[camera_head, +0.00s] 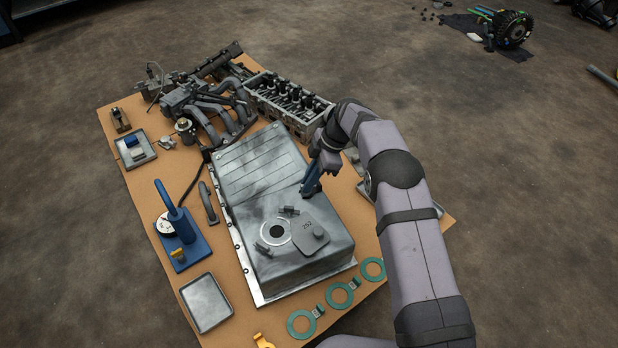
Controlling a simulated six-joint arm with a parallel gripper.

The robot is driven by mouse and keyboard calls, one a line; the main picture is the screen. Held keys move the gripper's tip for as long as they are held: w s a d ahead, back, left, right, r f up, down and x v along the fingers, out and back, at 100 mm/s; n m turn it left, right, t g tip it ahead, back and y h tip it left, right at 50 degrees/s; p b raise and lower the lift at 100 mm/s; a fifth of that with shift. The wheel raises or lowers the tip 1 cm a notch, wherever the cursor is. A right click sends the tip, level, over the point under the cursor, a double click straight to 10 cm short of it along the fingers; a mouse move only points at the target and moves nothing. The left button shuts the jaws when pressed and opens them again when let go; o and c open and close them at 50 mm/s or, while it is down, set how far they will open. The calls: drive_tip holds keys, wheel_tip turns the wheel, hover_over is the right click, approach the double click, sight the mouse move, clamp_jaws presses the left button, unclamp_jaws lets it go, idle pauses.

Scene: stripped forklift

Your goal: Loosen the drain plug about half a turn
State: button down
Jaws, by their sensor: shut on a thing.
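A grey metal oil pan (262,165) lies with its flat bottom up on the board. A dark round spot inside a bright ring (276,232) shows on its raised near end; I cannot tell whether it is the drain plug or an open hole. My gripper (310,190) points down over the pan, at the right side near the step to the raised end. It is shut on a small dark thing mostly hidden by the fingers, and I cannot tell what it is. My gripper is apart from the ringed spot, above and right of it in the picture.
A grey tag plate (309,233) lies beside the ringed spot, with small dark blocks around it. A blue stand with a dial (178,232), an empty tray (206,303) and green rings (339,294) surround the pan. A cylinder head (287,103) stands behind.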

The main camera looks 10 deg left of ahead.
drive_tip(key=shift+f+n+g, duration=0.2)
drive_tip(key=shift+n+g, duration=0.1)
drive_tip(key=shift+n, duration=0.6)
drive_tip(key=shift+h, duration=0.3)
drive_tip(key=c, duration=1.8)
unclamp_jaws()
drive_tip(key=shift+c, duration=0.2)
drive_tip(key=p+v, duration=0.3)
drive_tip(key=v, duration=0.4)
drive_tip(key=shift+p, duration=0.35)
drive_tip(key=shift+w+d+r, duration=0.1)
